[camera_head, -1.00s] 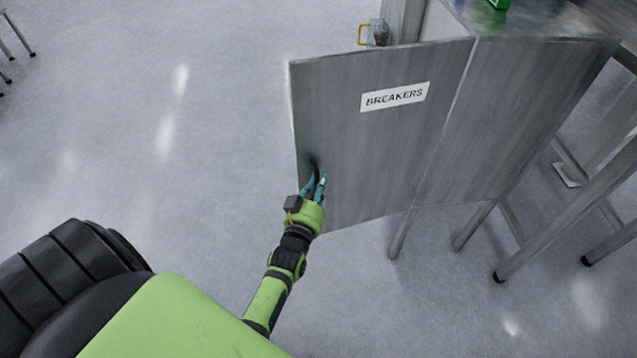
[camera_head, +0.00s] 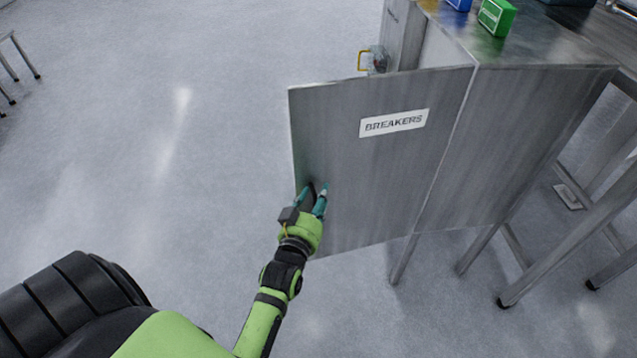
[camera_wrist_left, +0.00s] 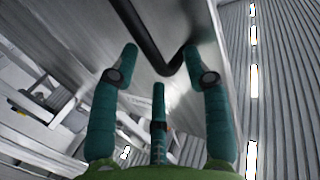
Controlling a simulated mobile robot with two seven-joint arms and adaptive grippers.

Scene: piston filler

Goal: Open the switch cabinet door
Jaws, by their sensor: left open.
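The grey metal switch cabinet door (camera_head: 375,185), labelled BREAKERS, stands swung out to the left of the cabinet body (camera_head: 510,150). My left gripper (camera_head: 312,190) is at the door's lower left part, beside the dark door handle, which its fingers mostly hide in the head view. In the left wrist view the black handle (camera_wrist_left: 147,35) bends between the spread teal fingers of my left gripper (camera_wrist_left: 160,55). The fingers are apart and not closed on the handle; whether any touches it I cannot tell. My right gripper is not in view.
Blue (camera_head: 459,4) and green (camera_head: 497,15) boxes sit on top of the cabinet. A yellow-handled clear item (camera_head: 374,60) shows behind the door's top edge. Metal legs stand below and at right. The floor (camera_head: 190,140) left of the door is clear.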

